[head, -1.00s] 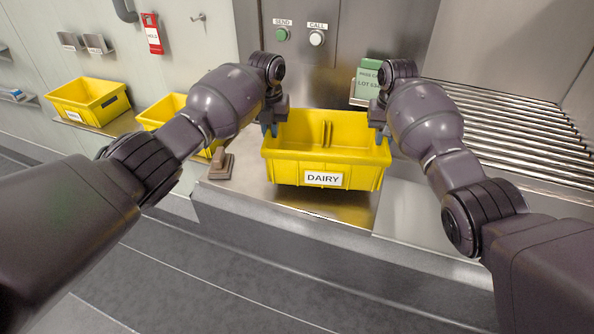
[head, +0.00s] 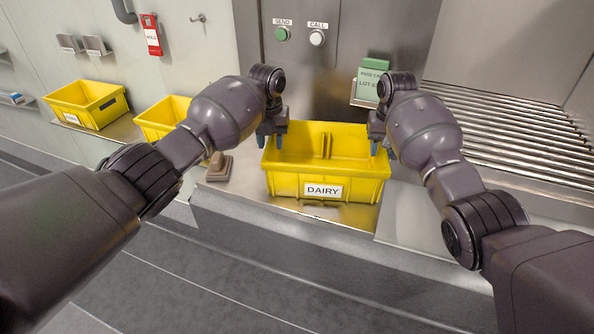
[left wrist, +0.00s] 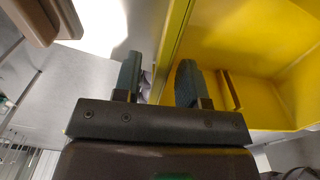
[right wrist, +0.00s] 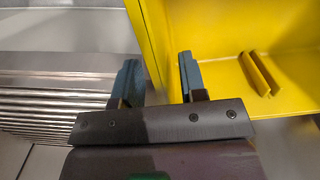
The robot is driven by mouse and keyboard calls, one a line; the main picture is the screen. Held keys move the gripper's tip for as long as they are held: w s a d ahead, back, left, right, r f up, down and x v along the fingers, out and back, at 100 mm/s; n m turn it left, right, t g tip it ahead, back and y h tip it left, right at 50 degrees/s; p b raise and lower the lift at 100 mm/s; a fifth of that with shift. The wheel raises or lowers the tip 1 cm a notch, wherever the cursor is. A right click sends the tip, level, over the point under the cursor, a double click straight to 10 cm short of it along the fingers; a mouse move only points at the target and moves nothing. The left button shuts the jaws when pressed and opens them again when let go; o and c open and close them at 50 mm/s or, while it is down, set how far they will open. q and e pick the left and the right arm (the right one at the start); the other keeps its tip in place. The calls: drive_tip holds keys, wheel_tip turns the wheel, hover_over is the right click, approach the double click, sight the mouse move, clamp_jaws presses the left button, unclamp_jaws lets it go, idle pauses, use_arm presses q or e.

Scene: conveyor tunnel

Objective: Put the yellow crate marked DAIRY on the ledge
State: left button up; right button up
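The yellow crate marked DAIRY (head: 325,191) stands upright on the metal ledge (head: 350,216), label toward me. It looks level and appears to rest on the surface. My left gripper (head: 272,138) is at its left rim, and my right gripper (head: 383,143) at its right rim. In the left wrist view the fingers (left wrist: 158,82) are spread, with the crate's wall between them. In the right wrist view the fingers (right wrist: 160,82) are also spread around the wall, with gaps showing. The crate's underside is hidden.
A brown-handled block (head: 219,168) sits on the ledge left of the crate. Two more yellow crates (head: 88,104) (head: 165,116) stand further left. A green box (head: 374,80) is behind my right gripper. A roller conveyor (head: 500,130) lies to the right. SEND and CALL buttons (head: 299,37) are on the back wall.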

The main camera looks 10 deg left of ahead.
use_arm(q)
wheel_tip(320, 180, up, 12)
use_arm(e)
wheel_tip(320, 180, up, 12)
idle(1.0)
drive_tip(key=shift+w, duration=0.1)
drive_tip(key=shift+f, duration=0.1)
idle(0.4)
